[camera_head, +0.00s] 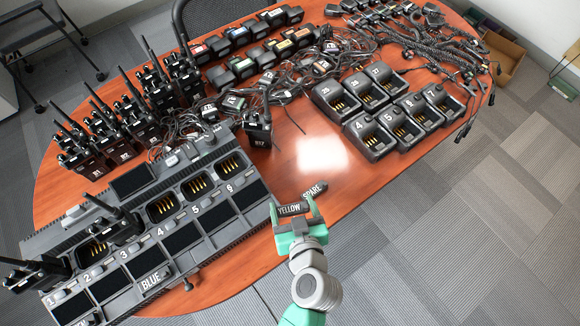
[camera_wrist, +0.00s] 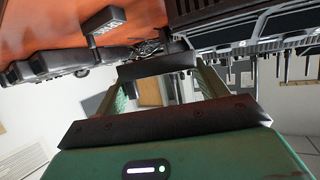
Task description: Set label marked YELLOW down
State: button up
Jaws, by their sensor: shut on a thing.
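The label marked YELLOW (camera_head: 290,209) is a small dark bar with pale lettering, in the head view near the table's front edge. My gripper (camera_head: 294,214) is shut on it, with one green finger at each end. In the wrist view the label is a dark bar (camera_wrist: 158,71) between the fingers, its lettering hidden. The label marked SPARE (camera_head: 315,190) is just beyond, up and to the right, and looks very close to YELLOW. I cannot tell whether YELLOW touches the table.
The large charger marked BLUE (camera_head: 150,283) stands to the left, with several empty bays. A radio (camera_head: 258,132) stands behind the labels. Small numbered chargers (camera_head: 372,138) are at the right. Bare tabletop (camera_head: 318,155) lies between them.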

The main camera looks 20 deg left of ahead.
jog(key=w+a+b, duration=0.1)
jog(key=w+a, duration=0.1)
jog(key=w, duration=0.2)
jog(key=w+a+f, duration=0.1)
jog(key=w+a, duration=0.1)
jog(key=w, duration=0.3)
jog(key=w+a+b, duration=0.1)
jog(key=w+a, duration=0.1)
jog(key=w, duration=0.3)
jog(key=shift+w+a+f+b, duration=0.25)
jog(key=shift+a+b, duration=0.1)
jog(key=shift+a, duration=0.05)
jog(key=shift+s+f+b, duration=0.1)
jog(key=shift+f+b, duration=0.65)
jog(key=shift+f, duration=1)
